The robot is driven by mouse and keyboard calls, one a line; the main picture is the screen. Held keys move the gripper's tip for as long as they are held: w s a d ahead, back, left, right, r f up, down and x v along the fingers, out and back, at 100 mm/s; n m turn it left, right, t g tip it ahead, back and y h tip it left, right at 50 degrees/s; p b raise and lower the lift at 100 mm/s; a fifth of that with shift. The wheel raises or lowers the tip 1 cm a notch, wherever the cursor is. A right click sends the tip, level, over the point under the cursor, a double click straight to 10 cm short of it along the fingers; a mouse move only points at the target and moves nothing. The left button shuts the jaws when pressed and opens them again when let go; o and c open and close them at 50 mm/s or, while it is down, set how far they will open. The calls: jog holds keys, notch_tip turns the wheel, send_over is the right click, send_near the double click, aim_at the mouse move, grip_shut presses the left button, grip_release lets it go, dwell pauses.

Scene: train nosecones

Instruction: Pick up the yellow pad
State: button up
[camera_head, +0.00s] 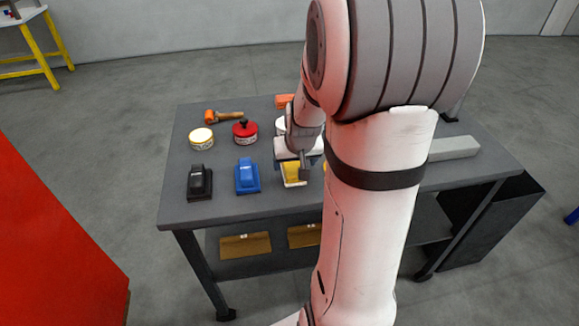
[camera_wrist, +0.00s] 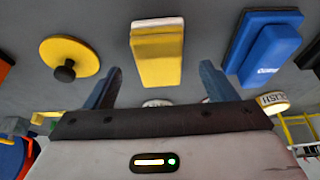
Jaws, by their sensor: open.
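The yellow pad (camera_head: 292,172) is a block with a pale base near the front edge of the grey table, partly hidden by my gripper in the head view. In the wrist view the yellow pad (camera_wrist: 157,54) lies ahead of my gripper (camera_wrist: 160,85), roughly centred between its two fingers. My gripper (camera_head: 304,168) is open, with nothing between its fingers. It is over the table close to the yellow pad; I see no contact.
A blue pad (camera_head: 246,176) and a black pad (camera_head: 200,182) stand left of the yellow pad in the head view. A round yellow pad with a black knob (camera_wrist: 67,57) shows in the wrist view.

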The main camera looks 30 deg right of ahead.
aim_at(293, 164)
jog(key=x, duration=0.4)
jog(key=shift+w+r, duration=0.15)
jog(key=shift+w, duration=0.25)
jog(key=shift+w+d+f, duration=0.1)
jog(key=shift+w+f, duration=0.05)
jog(key=shift+f, duration=0.15)
jog(key=shift+f, duration=0.2)
jog(key=shift+c, duration=0.5)
jog(key=c, duration=1)
jog(key=shift+c, duration=0.2)
jog(key=shift+r+p, duration=0.35)
jog(key=shift+r, duration=0.15)
notch_tip(293, 164, up, 9)
jog(key=shift+r, duration=0.2)
